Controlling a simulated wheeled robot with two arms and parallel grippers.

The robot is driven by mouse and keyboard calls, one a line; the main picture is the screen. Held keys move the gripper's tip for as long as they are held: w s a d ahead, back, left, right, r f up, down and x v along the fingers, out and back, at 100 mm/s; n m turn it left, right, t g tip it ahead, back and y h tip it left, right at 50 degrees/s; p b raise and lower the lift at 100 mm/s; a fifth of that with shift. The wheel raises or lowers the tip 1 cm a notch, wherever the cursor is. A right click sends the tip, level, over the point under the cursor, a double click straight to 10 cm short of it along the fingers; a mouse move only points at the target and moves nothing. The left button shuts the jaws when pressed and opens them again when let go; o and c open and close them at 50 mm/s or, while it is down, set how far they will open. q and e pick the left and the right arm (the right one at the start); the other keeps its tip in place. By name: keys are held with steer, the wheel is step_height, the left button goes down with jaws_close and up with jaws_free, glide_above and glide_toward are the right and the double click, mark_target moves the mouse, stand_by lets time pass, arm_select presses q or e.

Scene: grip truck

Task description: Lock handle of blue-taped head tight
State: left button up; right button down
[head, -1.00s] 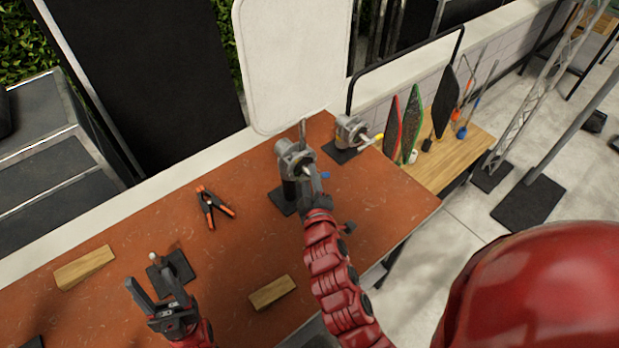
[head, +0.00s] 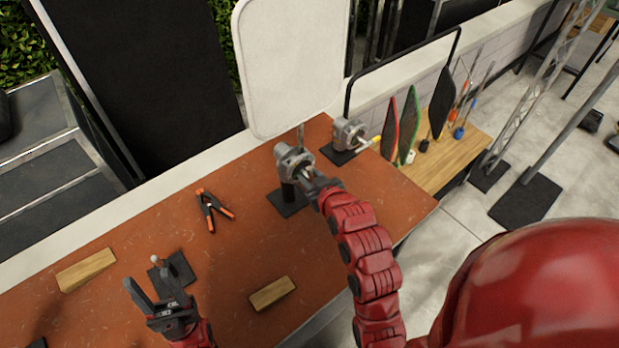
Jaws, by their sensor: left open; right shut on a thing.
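A grey metal grip head (head: 291,160) stands on a dark post and square base on the orange-brown table, with a short rod rising behind it. My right gripper (head: 309,180) is at its right front, shut on what looks like its handle. The gripper covers most of that handle, and I see no blue tape now. A second grey head (head: 347,132) with a yellow-marked handle stands further back to the right. My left gripper (head: 146,296) is open and empty over the front left of the table, its fingers pointing up in the picture.
An orange-handled clamp (head: 213,209) lies left of the head. Wooden wedges lie at the left (head: 86,270) and front (head: 272,293). A small dark stand (head: 174,268) is beside my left gripper. Red and green paddles (head: 399,130) stand beyond the table's right end.

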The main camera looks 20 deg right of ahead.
steer(key=shift+d+f+m+g+y+b, duration=0.15)
steer(key=shift+f+m+g+y+b, duration=0.3)
steer(key=shift+m+y, duration=0.2)
steer(key=shift+d+m+g+y+b, duration=0.1)
steer(key=shift+m+g+y+b, duration=0.35)
steer(key=shift+m+y+b, duration=0.65)
steer(key=shift+w+d+r+m+y+b, duration=0.1)
steer(key=shift+r+m+y+b, duration=0.05)
steer(key=shift+m+y+b, duration=0.2)
steer(key=shift+m+y, duration=0.3)
steer(key=shift+d+r+m+g+y+p, duration=0.2)
steer(key=shift+m+g+y+p, duration=0.1)
steer(key=shift+m+y+p, duration=0.45)
steer(key=shift+w+f+m+y+p, duration=0.1)
steer(key=shift+m+y+p, duration=0.55)
steer(key=shift+m, duration=0.1)
steer(key=shift+d, duration=0.1)
